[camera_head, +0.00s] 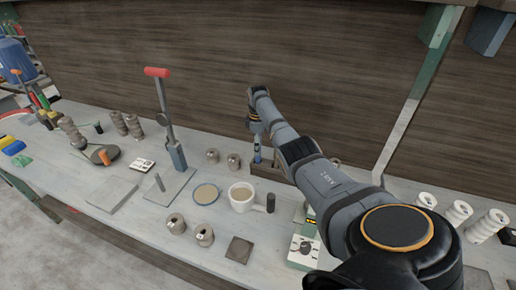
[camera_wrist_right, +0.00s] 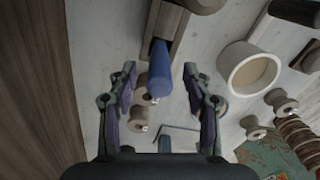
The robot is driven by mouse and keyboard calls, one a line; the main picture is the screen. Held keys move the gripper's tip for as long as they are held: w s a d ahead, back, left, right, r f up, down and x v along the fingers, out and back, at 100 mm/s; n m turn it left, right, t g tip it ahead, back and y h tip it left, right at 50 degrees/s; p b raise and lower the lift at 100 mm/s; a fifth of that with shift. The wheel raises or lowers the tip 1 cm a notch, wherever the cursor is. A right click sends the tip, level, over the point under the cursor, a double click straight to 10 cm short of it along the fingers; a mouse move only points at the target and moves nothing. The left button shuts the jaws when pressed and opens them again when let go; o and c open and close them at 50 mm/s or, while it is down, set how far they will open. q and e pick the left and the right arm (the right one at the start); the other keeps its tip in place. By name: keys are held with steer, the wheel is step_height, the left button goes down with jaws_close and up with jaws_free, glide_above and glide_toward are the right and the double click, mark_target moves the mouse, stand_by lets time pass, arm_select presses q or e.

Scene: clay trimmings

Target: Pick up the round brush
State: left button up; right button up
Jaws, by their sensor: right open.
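A blue rounded handle (camera_wrist_right: 160,72), which I take for the round brush, stands in a brown wooden holder (camera_wrist_right: 166,22) in the right wrist view. In the head view the blue handle (camera_head: 257,147) shows just under the hand, with the holder (camera_head: 266,171) at its foot. Its brush end is hidden. My right gripper (camera_head: 256,128) is above it near the back wall. In the wrist view this gripper (camera_wrist_right: 158,76) is open, with one finger on each side of the handle. I cannot tell whether either finger touches it. My left gripper is out of view.
A cream mug (camera_head: 242,197) stands in front of the holder, with a dark cylinder (camera_head: 270,203) to its right. Several metal spools (camera_head: 176,224) stand nearby. A press with a red handle (camera_head: 158,72) rises to the left. The wooden wall (camera_head: 200,60) is close behind.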

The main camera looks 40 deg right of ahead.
steer(key=shift+f, duration=0.15)
steer(key=shift+c, duration=0.4)
jaws_close()
